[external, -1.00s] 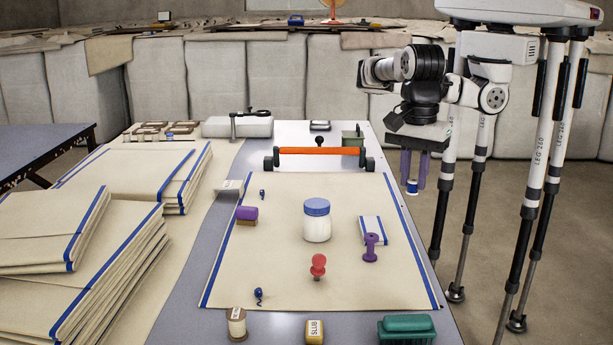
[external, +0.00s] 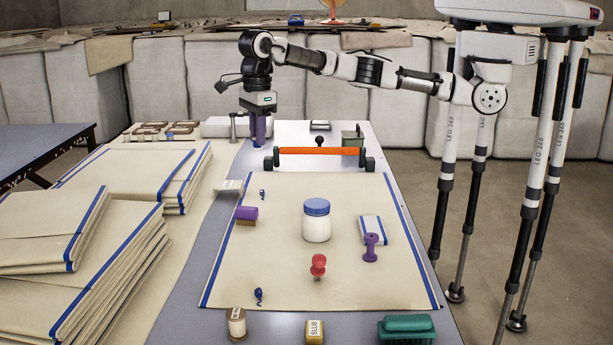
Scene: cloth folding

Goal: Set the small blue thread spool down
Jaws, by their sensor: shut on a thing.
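My gripper (external: 260,137) points straight down at the far left of the work table, with its purple fingers near the grey-white clamp block (external: 222,127). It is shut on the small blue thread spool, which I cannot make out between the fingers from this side. I cannot tell whether the spool touches the surface under it.
An orange-barred roller (external: 320,151) stands to the right of the gripper. Folded cloth stacks (external: 120,235) fill the left.

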